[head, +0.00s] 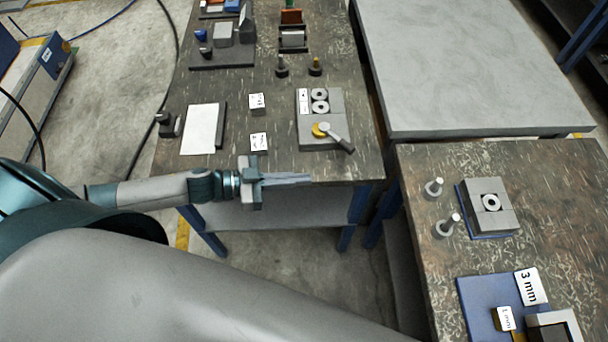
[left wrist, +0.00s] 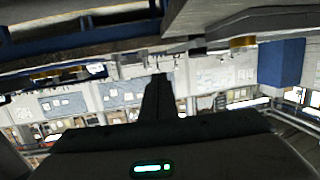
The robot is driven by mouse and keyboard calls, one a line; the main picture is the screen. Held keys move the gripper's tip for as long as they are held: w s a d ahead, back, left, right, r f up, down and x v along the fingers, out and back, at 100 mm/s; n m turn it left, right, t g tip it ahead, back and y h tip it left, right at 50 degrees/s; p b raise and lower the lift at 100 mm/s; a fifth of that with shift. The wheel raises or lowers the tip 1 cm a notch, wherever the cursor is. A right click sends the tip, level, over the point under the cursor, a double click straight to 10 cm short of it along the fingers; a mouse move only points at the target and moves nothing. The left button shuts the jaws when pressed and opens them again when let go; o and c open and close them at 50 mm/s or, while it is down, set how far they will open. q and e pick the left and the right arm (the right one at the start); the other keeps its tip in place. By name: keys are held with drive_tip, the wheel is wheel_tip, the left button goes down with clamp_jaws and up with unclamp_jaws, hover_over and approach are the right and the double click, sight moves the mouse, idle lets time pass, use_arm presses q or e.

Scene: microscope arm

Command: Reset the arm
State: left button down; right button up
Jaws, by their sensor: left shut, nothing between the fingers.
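My left gripper (head: 306,179) reaches in from the left in the head view, just off the near edge of the dark workbench (head: 225,150). Its fingers are together, point right and hold nothing. In the left wrist view the closed fingers (left wrist: 158,95) stand in the middle with nothing between them. My right gripper is in neither view. A grey block with a dark lever (head: 341,141) and a yellow knob sits on the bench beyond my left gripper, apart from it. I cannot tell any microscope by its shape.
White labelled blocks (head: 258,142) and a white plate (head: 202,128) lie on the same bench. A bare grey tabletop (head: 465,70) is at the upper right. A second bench (head: 420,180) at the right holds a grey fixture (head: 475,190) and a blue mat (head: 478,305).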

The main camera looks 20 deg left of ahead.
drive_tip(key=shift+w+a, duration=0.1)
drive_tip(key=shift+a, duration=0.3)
